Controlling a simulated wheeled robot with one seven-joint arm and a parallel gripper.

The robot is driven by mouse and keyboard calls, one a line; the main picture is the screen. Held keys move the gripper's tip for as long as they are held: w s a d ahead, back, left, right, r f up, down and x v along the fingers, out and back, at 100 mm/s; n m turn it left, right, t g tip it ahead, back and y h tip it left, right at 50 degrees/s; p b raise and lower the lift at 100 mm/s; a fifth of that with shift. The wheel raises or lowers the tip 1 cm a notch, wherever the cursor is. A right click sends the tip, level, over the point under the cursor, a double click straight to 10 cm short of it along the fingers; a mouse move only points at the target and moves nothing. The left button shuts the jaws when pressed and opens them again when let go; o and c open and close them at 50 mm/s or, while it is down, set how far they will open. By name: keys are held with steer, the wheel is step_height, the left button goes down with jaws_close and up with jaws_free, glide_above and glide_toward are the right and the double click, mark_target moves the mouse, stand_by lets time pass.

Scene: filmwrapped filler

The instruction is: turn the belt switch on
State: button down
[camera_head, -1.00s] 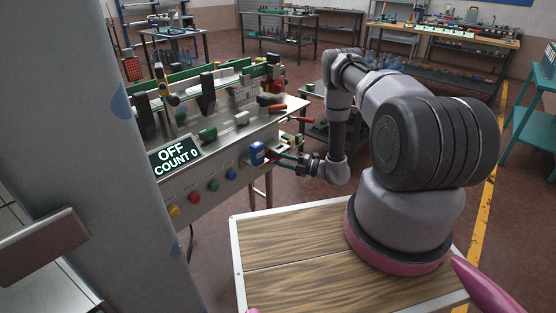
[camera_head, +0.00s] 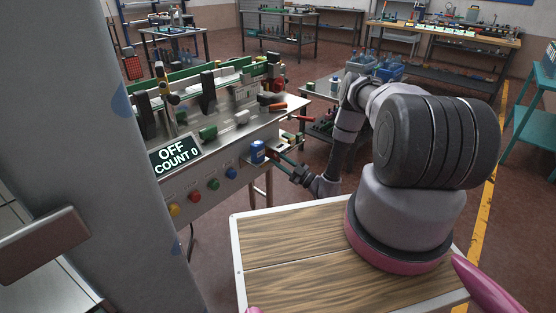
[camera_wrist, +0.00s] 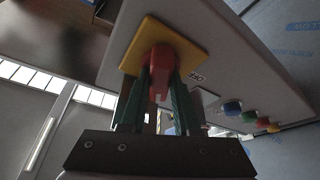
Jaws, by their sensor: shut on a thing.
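The belt switch is a red knob (camera_wrist: 160,60) on a yellow square plate (camera_wrist: 190,44), fixed to the machine's front panel (camera_wrist: 232,62) in the wrist view. My gripper (camera_wrist: 161,88) has its two green fingers on either side of the knob and is shut on it. In the head view my gripper (camera_head: 279,159) reaches the right end of the machine's front, by a blue box (camera_head: 257,151). The knob cannot be made out there. The display (camera_head: 174,155) reads OFF, COUNT 0.
Yellow, red, green and blue buttons (camera_head: 213,184) line the panel left of my gripper. Orange and red handles (camera_head: 278,106) jut out at the machine's right end. A grey column (camera_head: 105,150) blocks the left side of the head view.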

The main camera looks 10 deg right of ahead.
steer(key=m+t+h, duration=0.1)
steer(key=m, duration=0.1)
steer(key=m+t, duration=0.1)
steer(key=m, duration=0.2)
steer(key=m+h, duration=0.1)
steer(key=m, duration=0.1)
steer(key=shift+s+m+t+h, duration=0.15)
steer(key=shift+m+t+h, duration=0.15)
steer(key=shift+t, duration=0.1)
steer(key=shift+a+m, duration=0.1)
steer(key=shift+m, duration=0.3)
steer(key=c, duration=0.6)
jaws_free()
steer(key=shift+c, duration=0.2)
steer(key=v, duration=1.1)
steer(key=shift+a+f, duration=0.1)
steer(key=shift+f, duration=0.05)
